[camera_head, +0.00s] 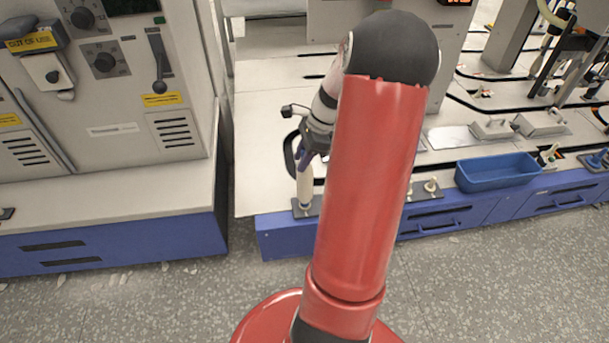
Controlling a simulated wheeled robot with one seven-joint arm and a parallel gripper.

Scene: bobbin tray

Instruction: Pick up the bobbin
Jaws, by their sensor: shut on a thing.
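My gripper (308,158) points down over the front edge of the pale worktop, left of my red arm. It is shut on the upper end of a cream, upright bobbin (305,186). The bobbin's lower end is at a dark holder plate (299,211) on the worktop's front edge; I cannot tell whether it touches the plate. The fingertips are small in view, and my arm hides part of the area to the right.
A blue open tray (497,182) stands on the worktop at right. Another dark plate (424,191) with a small cream piece lies just right of my arm. A grey control cabinet (113,130) stands at left. Bare worktop (262,130) lies left of my gripper.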

